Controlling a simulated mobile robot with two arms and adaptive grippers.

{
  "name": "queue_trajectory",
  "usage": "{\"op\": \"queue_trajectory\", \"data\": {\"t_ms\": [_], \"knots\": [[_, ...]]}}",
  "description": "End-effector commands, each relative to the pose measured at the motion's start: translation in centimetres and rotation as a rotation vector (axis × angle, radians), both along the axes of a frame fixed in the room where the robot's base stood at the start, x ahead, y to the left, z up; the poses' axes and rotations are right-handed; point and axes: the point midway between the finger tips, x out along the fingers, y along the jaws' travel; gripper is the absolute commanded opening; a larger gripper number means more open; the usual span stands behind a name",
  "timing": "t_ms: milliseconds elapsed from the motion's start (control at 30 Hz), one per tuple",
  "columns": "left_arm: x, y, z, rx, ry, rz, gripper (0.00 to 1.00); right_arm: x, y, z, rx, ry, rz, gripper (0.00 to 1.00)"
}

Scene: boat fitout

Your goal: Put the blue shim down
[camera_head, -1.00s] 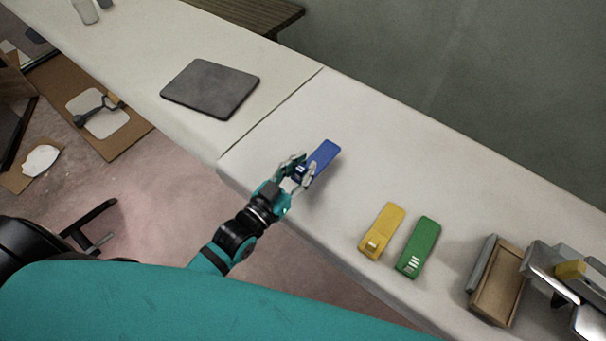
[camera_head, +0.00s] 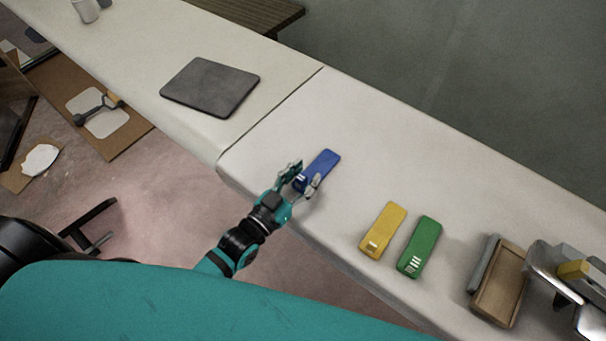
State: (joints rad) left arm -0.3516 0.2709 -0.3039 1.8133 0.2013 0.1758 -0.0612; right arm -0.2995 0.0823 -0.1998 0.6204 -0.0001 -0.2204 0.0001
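The blue shim (camera_head: 322,165) lies on the white bench top, its near end between the fingers of my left gripper (camera_head: 303,181). The fingers are spread, one on each side of the shim, and it looks let go. Whether a finger still touches it is hard to tell. A yellow shim (camera_head: 384,229) and a green shim (camera_head: 420,246) lie side by side on the bench to the right. My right gripper is not in view.
A dark grey pad (camera_head: 210,88) lies on the adjoining bench to the left. A wooden tray (camera_head: 498,286) and a shiny metal object with a yellow part (camera_head: 574,270) stand at the right. The bench beyond the blue shim is clear.

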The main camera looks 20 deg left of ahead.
Motion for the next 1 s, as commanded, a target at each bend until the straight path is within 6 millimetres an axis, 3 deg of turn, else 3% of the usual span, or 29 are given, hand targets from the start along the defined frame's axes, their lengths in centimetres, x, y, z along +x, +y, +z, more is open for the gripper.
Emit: {"op": "queue_trajectory", "data": {"t_ms": [133,233,700,1000], "knots": [[-0.1,0.0,0.4,0.0,0.0,0.0,0.38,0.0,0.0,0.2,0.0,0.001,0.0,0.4],[-1.3,0.5,0.1,0.002,0.005,0.0,0.38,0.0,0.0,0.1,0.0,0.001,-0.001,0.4],[-9.9,3.6,0.2,0.001,0.003,0.0,0.38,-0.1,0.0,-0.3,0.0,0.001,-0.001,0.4],[-11.3,4.1,0.3,0.001,-0.001,0.0,0.38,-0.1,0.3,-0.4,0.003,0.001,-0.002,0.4]]}}
